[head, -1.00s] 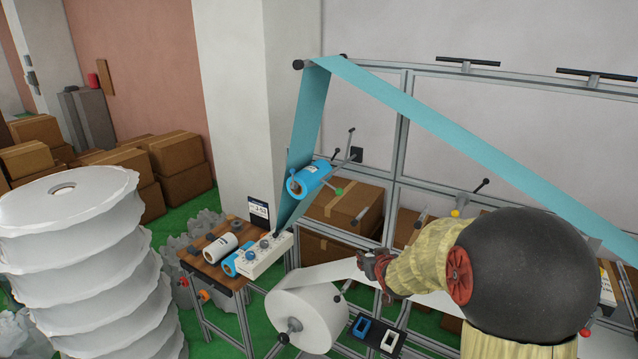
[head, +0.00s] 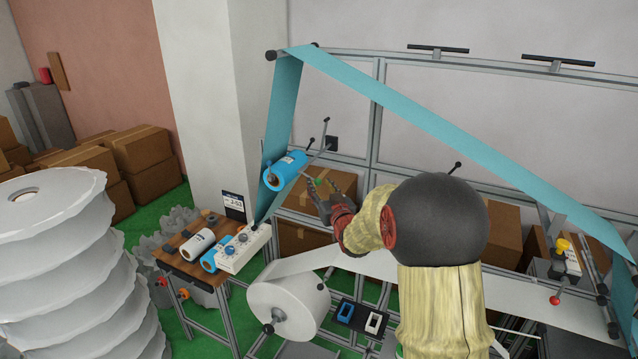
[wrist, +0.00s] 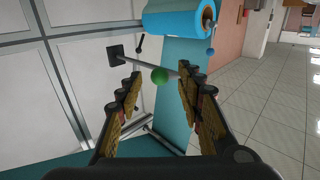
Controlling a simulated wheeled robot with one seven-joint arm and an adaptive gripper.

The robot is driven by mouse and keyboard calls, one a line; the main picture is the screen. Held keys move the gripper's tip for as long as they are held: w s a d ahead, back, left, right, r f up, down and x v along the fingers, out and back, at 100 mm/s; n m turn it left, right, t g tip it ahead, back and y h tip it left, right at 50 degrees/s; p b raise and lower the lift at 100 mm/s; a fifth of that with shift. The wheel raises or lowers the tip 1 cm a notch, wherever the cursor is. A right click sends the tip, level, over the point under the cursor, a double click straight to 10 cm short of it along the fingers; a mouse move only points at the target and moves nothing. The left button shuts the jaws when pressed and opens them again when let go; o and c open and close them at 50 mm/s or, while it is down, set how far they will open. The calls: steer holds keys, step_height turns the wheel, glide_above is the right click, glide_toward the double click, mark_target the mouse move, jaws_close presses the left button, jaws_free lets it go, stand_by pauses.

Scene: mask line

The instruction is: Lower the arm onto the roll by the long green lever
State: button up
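The green ball (head: 319,183) of the lever is beside the blue roll (head: 287,170) on the frame. In the wrist view the green ball (wrist: 160,76) shows between my fingertips, in front of a grey rod (wrist: 140,66) that runs from a black wall plate. I cannot tell whether the ball is between the fingers in depth or just beyond them. The blue roll (wrist: 178,20) lies above it, against the teal web (wrist: 180,110). My gripper (head: 328,190) is open and empty, its fingers spread either side of the ball; no contact is visible.
The teal web (head: 400,100) slants across the frame. A white roll (head: 290,305) and its web are below my arm. A bench (head: 190,250) with small rolls and a control box (head: 243,248) stands left. A black-tipped lever (wrist: 138,44) is near the rod.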

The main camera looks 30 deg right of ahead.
steer(key=shift+w+d, duration=0.1)
steer(key=shift+w, duration=0.6)
steer(key=shift+c, duration=1.2)
jaws_close()
